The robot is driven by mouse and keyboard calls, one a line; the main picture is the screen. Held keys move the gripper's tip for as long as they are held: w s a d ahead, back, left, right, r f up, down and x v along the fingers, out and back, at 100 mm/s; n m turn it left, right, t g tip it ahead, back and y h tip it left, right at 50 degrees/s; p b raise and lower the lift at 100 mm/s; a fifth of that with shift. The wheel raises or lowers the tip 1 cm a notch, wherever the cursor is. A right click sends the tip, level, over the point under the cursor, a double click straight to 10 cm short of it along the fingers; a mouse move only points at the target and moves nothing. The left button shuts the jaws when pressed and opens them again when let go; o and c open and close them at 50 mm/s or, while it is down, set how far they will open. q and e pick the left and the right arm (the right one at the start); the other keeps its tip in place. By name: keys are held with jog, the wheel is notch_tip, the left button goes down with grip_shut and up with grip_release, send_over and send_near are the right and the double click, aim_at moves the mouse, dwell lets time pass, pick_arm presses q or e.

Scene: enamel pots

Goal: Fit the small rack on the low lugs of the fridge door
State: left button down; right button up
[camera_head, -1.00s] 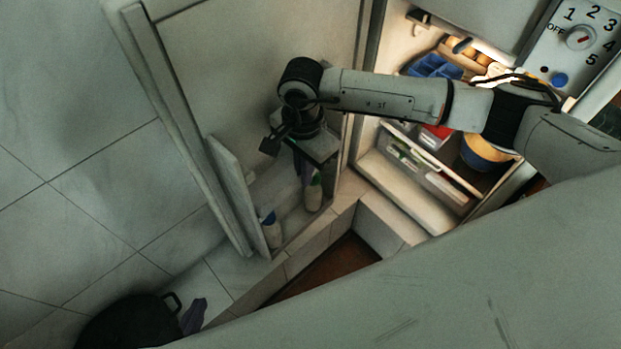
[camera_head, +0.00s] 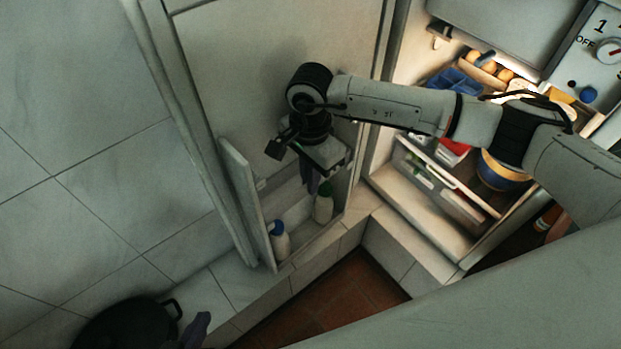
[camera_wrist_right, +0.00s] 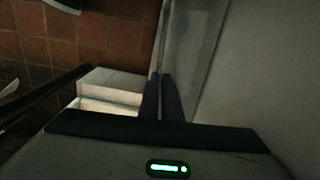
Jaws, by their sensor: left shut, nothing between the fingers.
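The open fridge door (camera_head: 275,60) has a pale rack (camera_head: 243,190) at its low end, with two bottles standing in it. I cannot tell whether this is the small rack; the low lugs cannot be made out. My right gripper (camera_head: 312,188) points down over this rack, beside the white bottle (camera_head: 323,206). In the right wrist view its dark fingers (camera_wrist_right: 161,90) are close together beside a pale upright edge; whether anything is between them is unclear.
A blue-capped bottle (camera_head: 278,240) stands in the rack. The lit fridge interior at right holds a drawer (camera_head: 445,185), a blue-and-yellow bowl (camera_head: 500,172) and a blue tray (camera_head: 455,80). Pale floor at left is clear.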

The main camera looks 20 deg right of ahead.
jog(key=o, duration=0.4)
jog(key=shift+r, duration=0.1)
notch_tip(320, 180, up, 10)
jog(key=shift+r+p, duration=0.1)
jog(key=shift+p, duration=0.2)
dwell(0.5)
